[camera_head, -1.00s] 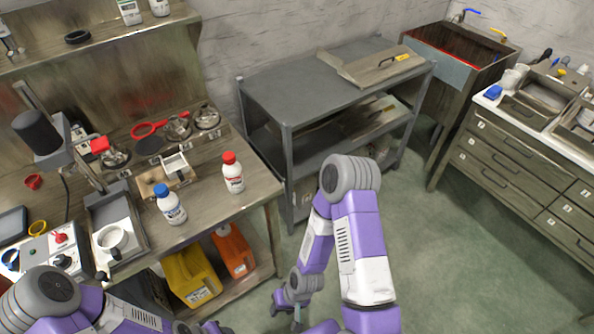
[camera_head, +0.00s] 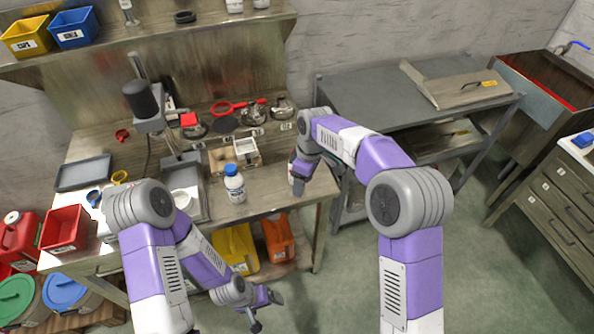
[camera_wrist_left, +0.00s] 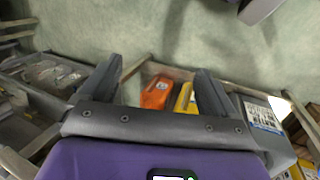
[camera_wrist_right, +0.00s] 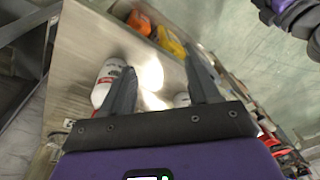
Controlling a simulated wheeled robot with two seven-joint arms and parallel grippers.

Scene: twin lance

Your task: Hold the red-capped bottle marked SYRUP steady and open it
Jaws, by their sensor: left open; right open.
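The red-capped bottle is mostly hidden behind my right gripper (camera_head: 299,186) in the head view, at the right end of the workbench. In the right wrist view a white bottle with a red-marked label (camera_wrist_right: 103,85) stands just outside the left-hand finger, not between the fingers. Its label is too small to read. My right gripper, also in that view (camera_wrist_right: 160,65), is open and empty above the bench top. My left gripper (camera_head: 267,312) is open and empty, low in front of the bench; the left wrist view shows its spread fingers (camera_wrist_left: 158,68).
A blue-capped white bottle (camera_head: 235,187) stands left of my right gripper. A wooden box (camera_head: 224,161) is behind it. Yellow (camera_head: 237,246) and orange (camera_head: 277,238) containers sit under the bench. A grey shelf table (camera_head: 400,105) stands to the right. Floor in front is clear.

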